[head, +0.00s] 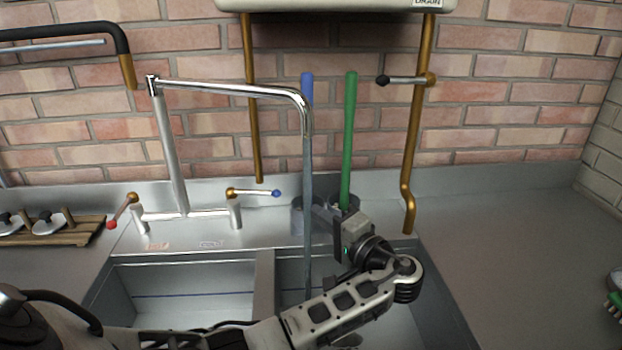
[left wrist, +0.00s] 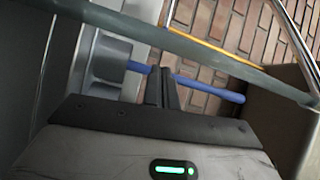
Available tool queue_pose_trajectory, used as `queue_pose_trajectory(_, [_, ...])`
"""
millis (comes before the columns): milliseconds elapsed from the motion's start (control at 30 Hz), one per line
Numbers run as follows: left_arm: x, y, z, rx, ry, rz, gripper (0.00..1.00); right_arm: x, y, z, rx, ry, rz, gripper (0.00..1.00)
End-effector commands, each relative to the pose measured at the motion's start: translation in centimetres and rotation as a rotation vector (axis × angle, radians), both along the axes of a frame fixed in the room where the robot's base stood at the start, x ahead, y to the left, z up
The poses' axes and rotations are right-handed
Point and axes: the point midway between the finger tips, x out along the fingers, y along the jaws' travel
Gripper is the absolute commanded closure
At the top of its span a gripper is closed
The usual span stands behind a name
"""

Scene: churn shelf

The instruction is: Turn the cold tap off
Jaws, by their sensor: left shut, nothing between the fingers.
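The cold tap (head: 255,192) is a chrome lever with a brass joint and blue tip, on the right side of the mixer. Its lever points right, roughly along the wall. Water (head: 307,200) falls from the spout into the sink. My left gripper (head: 330,213) is right of the blue tip and the water, near the brush holders, apart from the lever. Its fingers are partly hidden in the head view. In the left wrist view its fingers (left wrist: 162,88) are shut and empty, in front of a blue handle (left wrist: 205,88). The cold tap is not clear there. My right gripper is not in view.
The hot tap (head: 122,208) with a red tip is on the left. The spout (head: 230,89) arches above. Blue (head: 307,85) and green (head: 350,135) handles stand in metal holders (head: 303,217) close to my left gripper. A brass pipe (head: 412,140) is right. The right counter (head: 510,250) is mostly clear.

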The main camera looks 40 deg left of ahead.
Motion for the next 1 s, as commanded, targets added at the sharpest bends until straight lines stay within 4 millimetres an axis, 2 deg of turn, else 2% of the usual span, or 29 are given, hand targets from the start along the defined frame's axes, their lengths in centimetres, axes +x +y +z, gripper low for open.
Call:
queue_pose_trajectory(333, [0.0,0.0,0.0,0.000,0.000,0.000,1.00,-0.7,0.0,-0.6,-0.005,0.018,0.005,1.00])
queue_pose_trajectory(467, [0.2,0.8,0.1,0.002,0.000,0.001,1.00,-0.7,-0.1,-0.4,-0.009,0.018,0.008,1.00])
queue_pose_trajectory(800, [1.8,6.5,0.5,0.003,0.002,0.003,1.00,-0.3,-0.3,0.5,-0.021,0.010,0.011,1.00])
queue_pose_trajectory(1000, [2.5,8.9,0.5,0.000,0.002,0.001,1.00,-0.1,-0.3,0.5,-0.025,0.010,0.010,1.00])
